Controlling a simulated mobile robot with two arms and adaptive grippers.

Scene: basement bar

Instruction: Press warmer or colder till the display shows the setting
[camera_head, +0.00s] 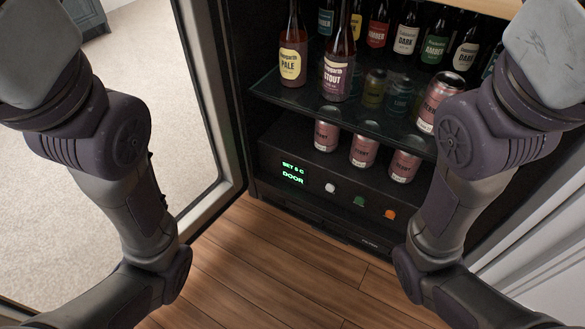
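A drinks fridge stands open in front of me. Its black control panel (310,180) is low inside, near the floor. The small display (292,173) shows green text: an upper line reading "SET", a digit that may be 5 or 6, and "C", and a lower line reading "DOOR". To its right on the panel are a white button (330,188), a green button (359,201) and an orange button (390,214). I cannot read any labels by them. My left and right arms show at the two sides, but neither gripper is in view.
The open glass door (205,110) stands at the left. Pink cans (364,151) stand on the ledge above the panel. Bottles, such as a stout bottle (339,65), and cans fill the glass shelf (290,98). The wooden floor (270,250) in front is clear.

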